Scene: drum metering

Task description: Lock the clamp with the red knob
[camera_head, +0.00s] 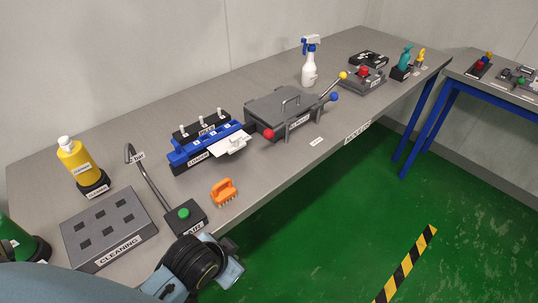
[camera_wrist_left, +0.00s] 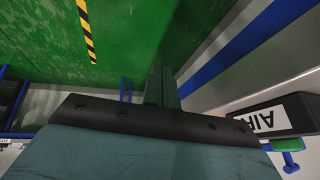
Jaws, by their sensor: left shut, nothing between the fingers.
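The clamp's red knob (camera_head: 268,134) is at the front left corner of a dark grey lidded box (camera_head: 285,110) on the bench in the head view. The lid with its handle lies closed on the box. A blue knob (camera_head: 334,97) and a yellow knob (camera_head: 343,75) on a raised lever are at the box's right side. My left arm reaches in at the bottom of the head view, near the bench's front edge, well away from the red knob. My left gripper (camera_wrist_left: 161,85) is shut and empty in the left wrist view, over the green floor. My right gripper is not in view.
A black AIR box (camera_head: 185,216) with a green button and an orange brush (camera_head: 224,192) lie between my left arm and the clamp. A blue rack (camera_head: 208,145) with a white card stands left of the box. Floor space before the bench is free.

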